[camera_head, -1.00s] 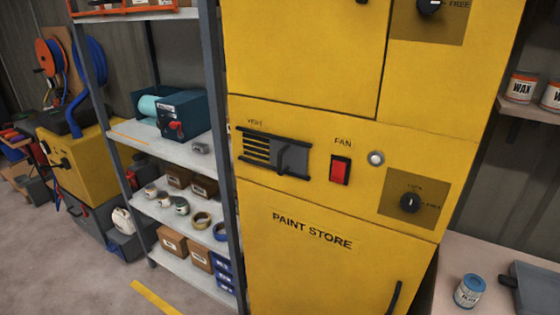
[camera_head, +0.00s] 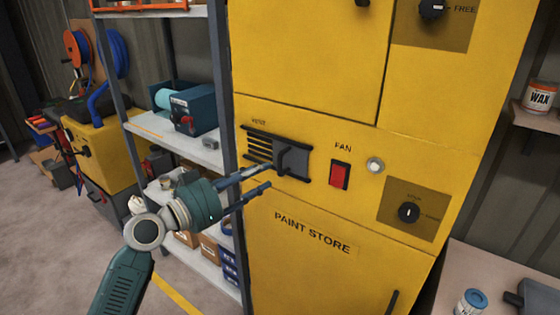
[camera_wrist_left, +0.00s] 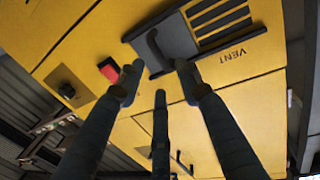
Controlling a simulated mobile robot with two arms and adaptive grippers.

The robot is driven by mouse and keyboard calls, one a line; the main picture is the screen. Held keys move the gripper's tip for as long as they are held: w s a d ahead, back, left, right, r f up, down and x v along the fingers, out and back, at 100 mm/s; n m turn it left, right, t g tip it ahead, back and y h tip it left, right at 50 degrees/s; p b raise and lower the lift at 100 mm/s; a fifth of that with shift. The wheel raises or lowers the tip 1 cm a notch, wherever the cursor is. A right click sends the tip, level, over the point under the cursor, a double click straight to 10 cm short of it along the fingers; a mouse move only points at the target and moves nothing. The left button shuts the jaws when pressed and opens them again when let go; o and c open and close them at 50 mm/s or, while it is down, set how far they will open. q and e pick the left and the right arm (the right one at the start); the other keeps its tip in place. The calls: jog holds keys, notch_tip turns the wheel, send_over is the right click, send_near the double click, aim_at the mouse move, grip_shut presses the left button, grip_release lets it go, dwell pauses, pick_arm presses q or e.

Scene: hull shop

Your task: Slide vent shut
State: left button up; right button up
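The vent (camera_head: 258,147) is on the front of the yellow paint store cabinet. Its slats show at the left, uncovered. A dark slide plate (camera_head: 299,163) with an upright handle (camera_head: 284,157) covers the right part. My left gripper (camera_head: 265,179) is just below and left of the handle, its fingers spread and empty. In the left wrist view, the fingers (camera_wrist_left: 157,80) are apart, with the handle (camera_wrist_left: 153,43) beyond their tips and between them. I cannot tell whether any finger touches the plate. My right gripper is not in view.
A red fan switch (camera_head: 340,175) and a round button (camera_head: 375,165) are to the right of the vent. A dark knob (camera_head: 409,212) is lower right. A metal shelf (camera_head: 165,128) with boxes and tins stands close at the left of the cabinet.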

aim_at(279, 165)
pick_arm(q)
jog(key=p+x, duration=0.2)
jog(key=x, duration=0.4)
jog(key=shift+w+d+r, duration=0.15)
jog(key=shift+d, duration=0.15)
jog(key=shift+w+d, duration=0.45)
jog(key=shift+w, duration=0.05)
jog(key=shift+c, duration=0.5)
grip_shut()
